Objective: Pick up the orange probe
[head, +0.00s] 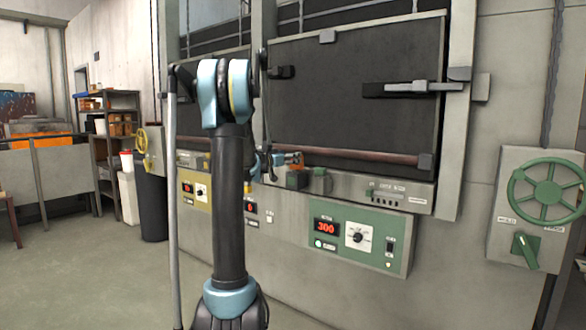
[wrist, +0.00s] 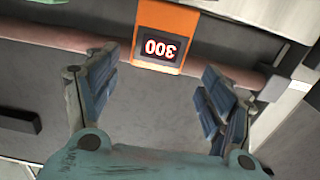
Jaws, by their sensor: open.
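The orange probe (wrist: 180,18) is at the top middle of the wrist view, with a dark display reading 300 upside down. In the head view, an orange piece that looks like it (head: 294,158) shows at the furnace ledge, partly hidden. My gripper (wrist: 160,72) is open, its blue-padded fingers spread wide to the left and right below the probe. The probe lies beyond the fingertips, and the gripper holds nothing. In the head view my gripper (head: 268,164) is just left of the orange piece, partly hidden by my arm.
A reddish-brown bar (head: 355,157) runs along the bottom of the dark furnace door (head: 350,90). A dark block (head: 297,180) and a green block (head: 320,181) stand at the ledge. Below is a green control panel (head: 378,240) reading 300. A green handwheel (head: 547,191) is at right. Open floor lies left.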

